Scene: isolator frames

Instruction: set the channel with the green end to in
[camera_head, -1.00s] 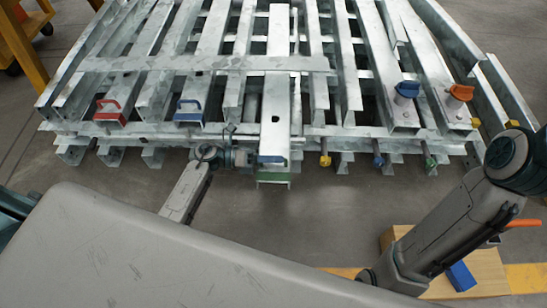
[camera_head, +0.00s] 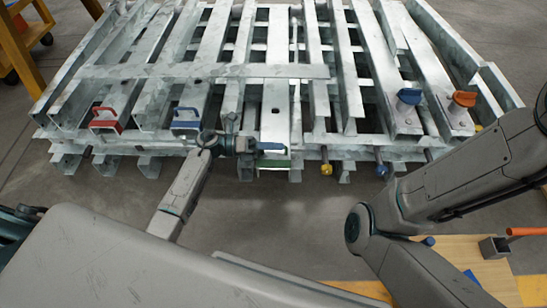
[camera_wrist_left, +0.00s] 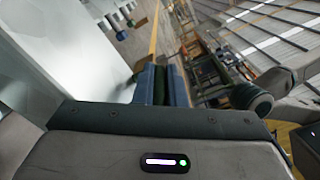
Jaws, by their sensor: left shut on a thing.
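The galvanized channel (camera_head: 274,110) with the green end (camera_head: 283,164) lies in the middle of the metal rack, pointing towards me. Its green end is close to the rack's front edge. My left gripper (camera_head: 272,147) reaches in from the left and is shut on the green end, partly covering it. In the left wrist view the two blue-grey fingers (camera_wrist_left: 160,88) are close together with a dark green strip between them. My right arm crosses the lower right, and its gripper is out of view.
The rack also bears a red handle (camera_head: 106,120), a blue handle (camera_head: 187,119), a blue knob (camera_head: 408,97) and an orange knob (camera_head: 463,99). A yellow-tipped pin (camera_head: 326,168) and a blue-tipped pin (camera_head: 382,170) stick out in front. A wooden board (camera_head: 455,250) lies lower right.

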